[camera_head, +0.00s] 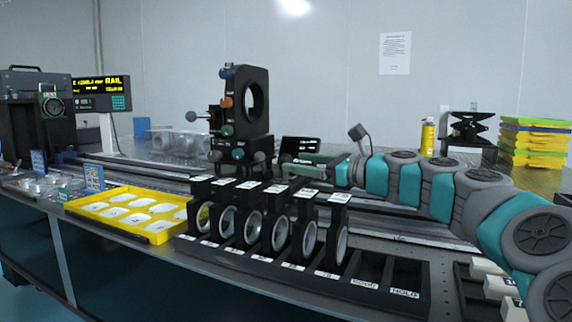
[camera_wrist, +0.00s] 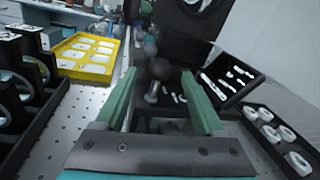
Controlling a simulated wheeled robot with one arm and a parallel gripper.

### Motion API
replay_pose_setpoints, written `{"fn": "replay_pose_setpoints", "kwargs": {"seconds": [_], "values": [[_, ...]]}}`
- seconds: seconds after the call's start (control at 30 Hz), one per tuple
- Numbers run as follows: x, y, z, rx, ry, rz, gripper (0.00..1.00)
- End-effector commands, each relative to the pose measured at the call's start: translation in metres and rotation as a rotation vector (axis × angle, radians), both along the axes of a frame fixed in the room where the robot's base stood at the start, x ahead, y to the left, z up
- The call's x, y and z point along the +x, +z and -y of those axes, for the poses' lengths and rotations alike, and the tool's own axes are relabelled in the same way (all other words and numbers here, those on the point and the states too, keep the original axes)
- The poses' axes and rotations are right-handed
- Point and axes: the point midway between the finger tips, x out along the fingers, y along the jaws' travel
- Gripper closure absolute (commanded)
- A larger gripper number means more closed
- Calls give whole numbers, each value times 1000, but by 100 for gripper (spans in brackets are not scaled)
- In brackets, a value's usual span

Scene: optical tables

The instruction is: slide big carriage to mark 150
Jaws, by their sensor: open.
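The big carriage (camera_head: 238,150) is a tall black mount with a large round opening and orange, green and dark knobs. It stands upright on the long rail (camera_head: 125,168) in the head view. My gripper (camera_head: 287,162) is just to the right of its base, with green fingers open. In the wrist view my gripper (camera_wrist: 158,76) points at the carriage, and a dark ball knob (camera_wrist: 158,69) on a pale stem shows between the fingers. I cannot tell whether the fingers touch it. I cannot read the rail's marks, so mark 150 is not identifiable.
A black rack (camera_head: 300,262) of several ring holders stands in front of the rail. A yellow tray (camera_head: 105,222) with white pieces lies to its left. A display (camera_head: 101,93) reading RAIL stands at the back left. Yellow and green boxes (camera_head: 535,142) are stacked at the right.

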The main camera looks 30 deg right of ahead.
Motion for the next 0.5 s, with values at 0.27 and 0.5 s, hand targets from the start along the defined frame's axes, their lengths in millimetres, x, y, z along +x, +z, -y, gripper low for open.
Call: {"fn": "replay_pose_setpoints", "kwargs": {"seconds": [0.27, 0.5], "values": [[33, 0, -18, -2, 3, -1, 29], [41, 0, -21, 0, 1, 0, 29]]}}
